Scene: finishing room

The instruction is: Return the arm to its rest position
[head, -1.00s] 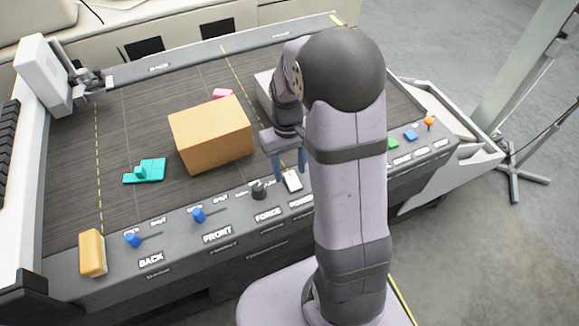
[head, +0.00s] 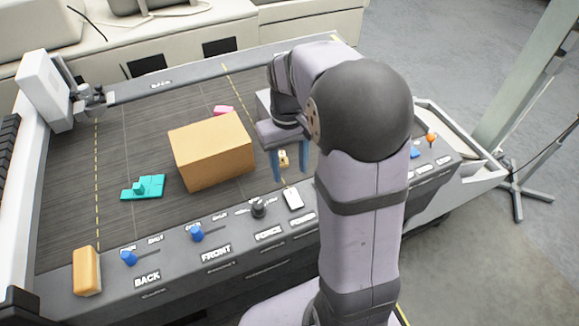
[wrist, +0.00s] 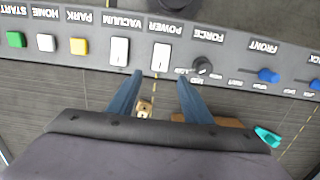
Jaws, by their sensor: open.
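My gripper (head: 290,164) hangs above the dark slatted bed (head: 90,152), just behind the front control panel (head: 180,265). Its two blue fingers are apart. In the wrist view my gripper (wrist: 159,85) points toward the panel, with nothing held between the fingers. A small tan piece (head: 284,158) shows between the fingers in the head view, and it also shows behind them in the wrist view (wrist: 144,107). It appears to lie on the bed. My arm hides the right part of the bed and panel.
A cardboard-coloured box (head: 212,150) stands on the bed left of my gripper. A teal stepped piece (head: 144,188) and a pink piece (head: 223,110) lie nearby. The panel carries a white POWER switch (wrist: 161,57), a black FORCE knob (wrist: 202,66) and blue levers (head: 197,233).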

